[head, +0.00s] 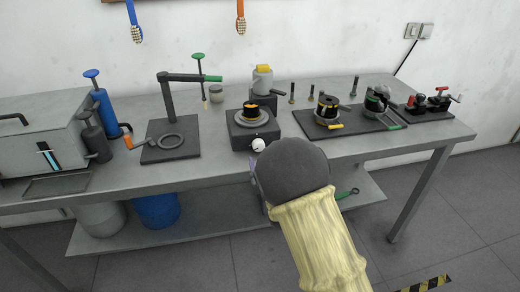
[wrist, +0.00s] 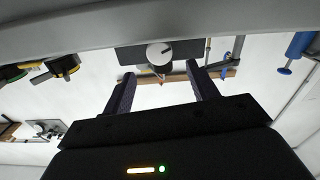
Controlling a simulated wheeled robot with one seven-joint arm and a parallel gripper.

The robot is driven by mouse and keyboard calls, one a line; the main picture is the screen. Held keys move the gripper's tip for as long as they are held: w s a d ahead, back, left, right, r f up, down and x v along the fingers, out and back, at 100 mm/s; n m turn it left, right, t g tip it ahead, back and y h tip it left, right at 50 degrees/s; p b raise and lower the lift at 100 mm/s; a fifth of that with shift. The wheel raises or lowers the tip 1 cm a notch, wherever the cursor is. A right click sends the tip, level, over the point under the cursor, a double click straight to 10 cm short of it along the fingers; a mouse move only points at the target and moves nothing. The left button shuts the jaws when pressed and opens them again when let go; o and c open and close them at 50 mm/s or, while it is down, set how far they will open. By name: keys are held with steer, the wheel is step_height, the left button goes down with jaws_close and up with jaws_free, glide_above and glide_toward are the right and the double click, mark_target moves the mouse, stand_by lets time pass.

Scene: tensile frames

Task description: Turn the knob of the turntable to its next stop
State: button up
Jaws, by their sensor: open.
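The turntable (head: 238,137) is a dark box with a round grey plate on top, at the middle of the bench. A black and orange part sits on the plate. Its white knob (head: 258,145) is on the front face, close beside my dark arm link. In the wrist view the knob (wrist: 158,54) shows on the dark turntable front (wrist: 185,52), with the scene upside down. My gripper (wrist: 159,72) is open and empty, its two dark fingers apart on either side of the knob's line. I cannot tell the gap to the knob. In the head view my arm mostly hides the gripper.
Several small posts stand behind. The bench's front edge is near my arm.

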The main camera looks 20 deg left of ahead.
mark_target(258, 145)
steer(key=x, duration=0.6)
steer(key=c, duration=1)
